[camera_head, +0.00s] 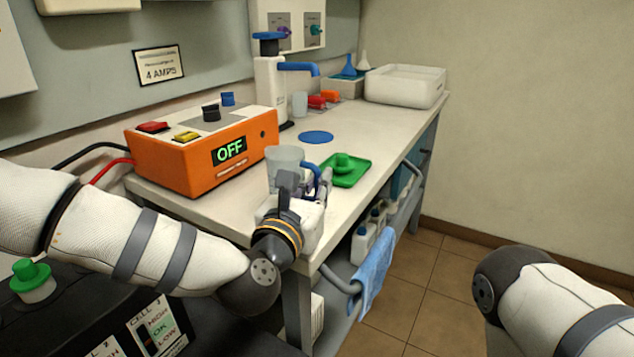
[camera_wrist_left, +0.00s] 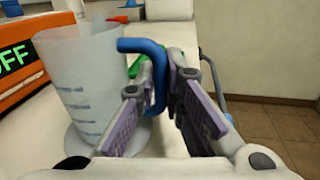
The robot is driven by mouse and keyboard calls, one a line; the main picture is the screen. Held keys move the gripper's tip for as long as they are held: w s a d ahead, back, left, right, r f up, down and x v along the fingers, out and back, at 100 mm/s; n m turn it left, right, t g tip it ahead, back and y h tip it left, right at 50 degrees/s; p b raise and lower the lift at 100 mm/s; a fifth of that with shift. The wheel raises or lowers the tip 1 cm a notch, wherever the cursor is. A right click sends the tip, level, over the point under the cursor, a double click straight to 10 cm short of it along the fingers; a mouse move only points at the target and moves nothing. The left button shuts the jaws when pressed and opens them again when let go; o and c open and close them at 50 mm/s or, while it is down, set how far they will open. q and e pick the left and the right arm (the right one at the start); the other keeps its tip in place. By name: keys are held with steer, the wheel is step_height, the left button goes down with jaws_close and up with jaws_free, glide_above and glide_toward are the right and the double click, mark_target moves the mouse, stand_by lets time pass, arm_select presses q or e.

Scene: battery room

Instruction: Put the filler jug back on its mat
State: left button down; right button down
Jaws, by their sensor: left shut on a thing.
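The filler jug (camera_head: 285,157) is a translucent cup with a blue handle, at the bench's near end in front of the orange charger. It also shows upright in the left wrist view (camera_wrist_left: 88,80), with volume marks on its side. My left gripper (camera_head: 318,182) is shut on the blue handle (camera_wrist_left: 152,62), its pads on either side. A pale round shape shows under the jug; I cannot tell whether the jug is resting or lifted. A flat round blue mat (camera_head: 316,137) lies bare on the bench, farther back. My right gripper is out of view.
The orange charger (camera_head: 205,152) reads OFF. A green tray (camera_head: 352,172) with a green cap is right of the jug. A white bottle with blue tap (camera_head: 270,90) stands behind. A white bin (camera_head: 405,86) is at the far end. A blue cloth (camera_head: 373,276) hangs on the rail.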

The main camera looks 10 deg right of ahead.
arm_select(q)
steer(key=shift+f, duration=0.2)
steer(key=c, duration=1.6)
jaws_free()
steer(key=shift+c, duration=0.2)
